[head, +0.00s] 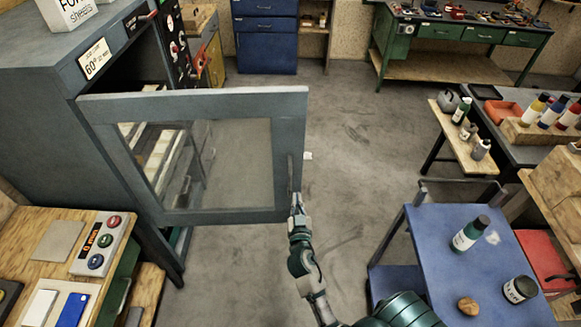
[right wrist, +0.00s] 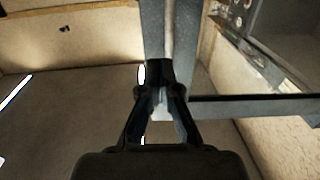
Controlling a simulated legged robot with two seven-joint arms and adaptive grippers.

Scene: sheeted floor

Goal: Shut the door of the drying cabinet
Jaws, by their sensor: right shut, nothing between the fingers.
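The drying cabinet (head: 35,110) is a grey metal box at the left in the head view. Its door (head: 195,103), a grey frame with a clear pane, stands open and reaches out to the right over the floor. Shelves show through the pane and behind it. My right gripper (head: 296,195) is at the lower part of the door's free right edge, and looks shut and empty. In the right wrist view my right gripper (right wrist: 160,75) has its fingertips together in front of the door's upright edge (right wrist: 170,35); I cannot tell if they touch. My left gripper is not in view.
A wooden-topped bench with a button box (head: 100,243) stands at the lower left. A green workbench (head: 460,40) and blue drawers (head: 266,40) are at the back.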

